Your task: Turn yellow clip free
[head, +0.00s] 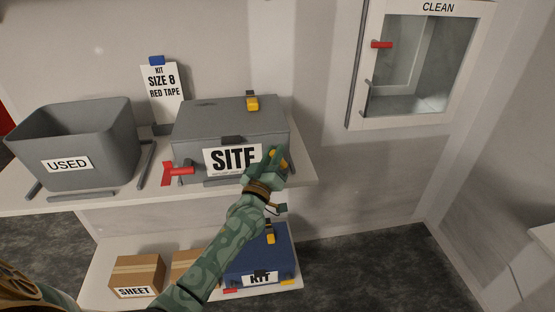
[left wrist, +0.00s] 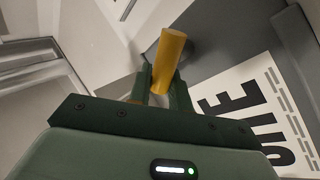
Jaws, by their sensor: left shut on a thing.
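The grey SITE case (head: 230,125) sits closed on the upper shelf, its white SITE label facing front. A yellow clip (head: 283,161) is at the case's front right corner, partly hidden by my gripper. My left gripper (head: 272,160) is shut on this clip beside the right edge of the label. In the left wrist view the clip (left wrist: 170,58) is a yellow cylinder, standing out between the two dark green fingers (left wrist: 162,82). The far end of the clip's mount is hidden. Another yellow clip (head: 252,103) is on the lid's back edge. My right gripper is out of view.
A red clip (head: 180,170) is at the case's front left. A grey USED bin (head: 113,145) stands left. Below are a blue KIT case (head: 255,258) and a SHEET box (head: 137,270). A CLEAN cabinet (head: 420,120) hangs right; space before it is clear.

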